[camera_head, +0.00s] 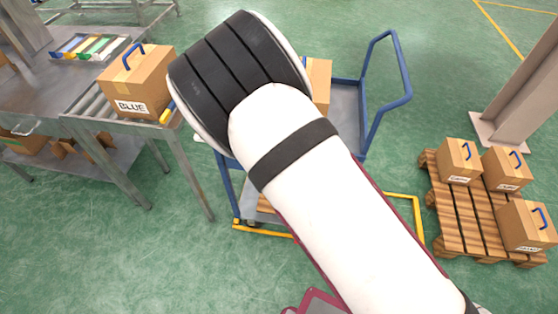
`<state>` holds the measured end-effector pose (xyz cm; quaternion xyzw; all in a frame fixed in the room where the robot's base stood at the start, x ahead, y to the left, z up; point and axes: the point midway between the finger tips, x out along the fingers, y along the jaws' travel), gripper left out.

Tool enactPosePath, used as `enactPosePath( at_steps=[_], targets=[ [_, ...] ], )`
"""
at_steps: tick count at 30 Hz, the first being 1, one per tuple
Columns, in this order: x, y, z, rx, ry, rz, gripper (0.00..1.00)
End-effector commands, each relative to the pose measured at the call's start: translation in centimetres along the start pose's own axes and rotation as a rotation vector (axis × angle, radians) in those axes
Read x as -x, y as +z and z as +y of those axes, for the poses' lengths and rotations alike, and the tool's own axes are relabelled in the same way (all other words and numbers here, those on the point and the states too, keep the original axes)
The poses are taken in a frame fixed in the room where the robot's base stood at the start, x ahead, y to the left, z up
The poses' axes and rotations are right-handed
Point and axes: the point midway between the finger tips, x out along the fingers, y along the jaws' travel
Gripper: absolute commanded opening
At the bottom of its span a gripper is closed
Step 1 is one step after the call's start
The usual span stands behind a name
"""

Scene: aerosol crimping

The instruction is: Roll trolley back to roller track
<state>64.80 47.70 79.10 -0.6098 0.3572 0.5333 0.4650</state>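The blue trolley (390,75) stands right of centre, with its blue push handle rising on its right side. My white and black arm crosses in front of it and hides much of its middle. A cardboard box (320,82) shows partly behind my arm, at the trolley's top deck. The roller track (92,107) stands to the left on metal legs, with a box labelled BLUE (140,85) on its rollers. A gap of floor shows between the track's legs and the trolley. My gripper is hidden; only arm links show.
A yellow floor frame (415,215) runs around the trolley's base. A wooden pallet (465,222) with several boxes stands at the right, near a pillar (520,85). A tray of coloured items (90,47) lies on the left bench. Green floor is open behind.

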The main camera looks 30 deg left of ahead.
Motion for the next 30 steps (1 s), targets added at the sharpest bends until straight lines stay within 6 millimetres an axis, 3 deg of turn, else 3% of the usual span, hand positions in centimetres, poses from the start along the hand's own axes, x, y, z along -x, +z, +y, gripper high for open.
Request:
enactPosePath(
  at_steps=[15, 16, 18, 30],
  targets=[
    [-0.10, 0.98, 0.28, 0.002, 0.005, -0.003, 0.00],
    [-0.10, 1.00, 0.28, 0.002, 0.004, -0.003, 0.18],
    [-0.09, 0.96, 0.24, 0.002, 0.004, -0.003, 0.31],
    [0.59, 0.73, 0.02, 0.001, 0.001, 0.000, 0.31]
  ],
)
